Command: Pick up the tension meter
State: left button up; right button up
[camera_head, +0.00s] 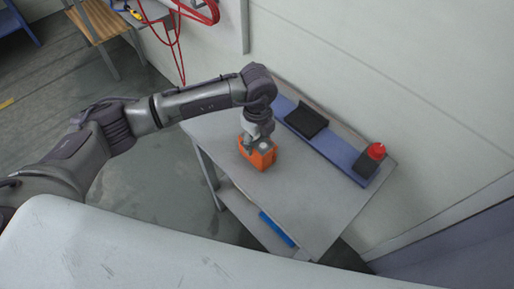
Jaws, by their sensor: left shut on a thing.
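The orange tension meter (256,157) is at the left part of the grey table's top, below my left gripper. My left arm reaches in from the left and bends down at the wrist. My left gripper (258,141) is shut on the tension meter from above. The fingers partly cover its top. I cannot tell whether the meter touches the table or is slightly lifted. My right gripper is not in view.
The grey table (310,195) has a blue strip (340,153) along its back, with a black tray (306,120) and a red-capped dark item (375,152). A blue object (277,229) lies on the lower shelf. A wooden chair (100,20) stands at upper left. The table's front is clear.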

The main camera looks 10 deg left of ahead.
pick_arm(q)
jog(key=shift+w, duration=0.1)
jog(key=shift+c, duration=0.8)
jog(key=shift+r, duration=0.1)
